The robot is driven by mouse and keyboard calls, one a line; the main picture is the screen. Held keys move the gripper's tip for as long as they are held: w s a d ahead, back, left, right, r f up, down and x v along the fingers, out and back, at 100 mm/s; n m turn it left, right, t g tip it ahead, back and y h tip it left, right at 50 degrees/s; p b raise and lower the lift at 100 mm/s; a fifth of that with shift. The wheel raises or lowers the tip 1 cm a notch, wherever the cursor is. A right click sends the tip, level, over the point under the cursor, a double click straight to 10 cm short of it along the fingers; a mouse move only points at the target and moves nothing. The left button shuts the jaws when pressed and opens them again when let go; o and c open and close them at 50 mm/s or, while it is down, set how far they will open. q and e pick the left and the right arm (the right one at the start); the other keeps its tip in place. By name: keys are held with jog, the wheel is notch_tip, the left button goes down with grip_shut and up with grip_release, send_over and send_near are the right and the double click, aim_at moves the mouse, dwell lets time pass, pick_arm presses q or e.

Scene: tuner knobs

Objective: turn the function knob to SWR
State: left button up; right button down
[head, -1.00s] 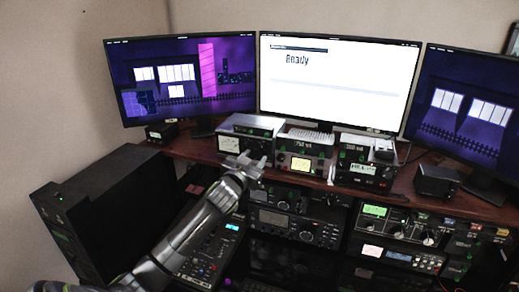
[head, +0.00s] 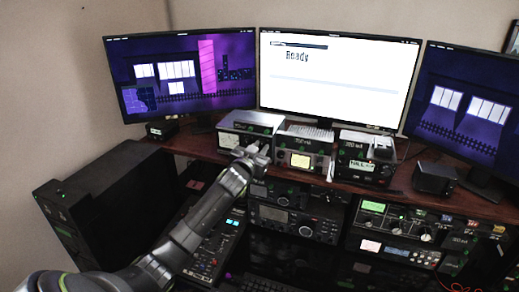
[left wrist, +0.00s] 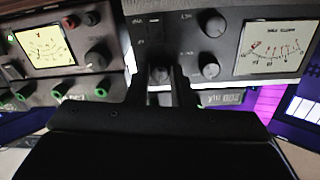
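The tuner box (head: 250,122) with a white-faced meter stands at the left of the row of devices on the desk. In the left wrist view, its panel looks upside down, with the meter (left wrist: 276,48), an upper knob (left wrist: 211,22), a lower knob (left wrist: 208,68) and a small knob (left wrist: 160,73). My left gripper (head: 256,153) is at the tuner's front right. In the left wrist view, its dark fingers (left wrist: 161,88) stand apart, with the small knob showing between them; contact is unclear. The knob labels are too small to read surely. My right gripper is out of view.
A device with a lit yellow meter (head: 301,161) stands close right of my left gripper. Another box (head: 365,160) stands farther right. The middle monitor (head: 335,80) reads "Ready". Radios (head: 285,217) fill the shelf below.

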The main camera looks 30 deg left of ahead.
pick_arm(q)
grip_shut()
jog(key=m+p, duration=0.2)
jog(key=m, duration=0.1)
jog(key=shift+r, duration=0.1)
jog(key=shift+m+p, duration=1.25)
jog(key=shift+m, duration=1.15)
jog(key=o, duration=0.5)
grip_release()
jog(key=shift+s, duration=0.1)
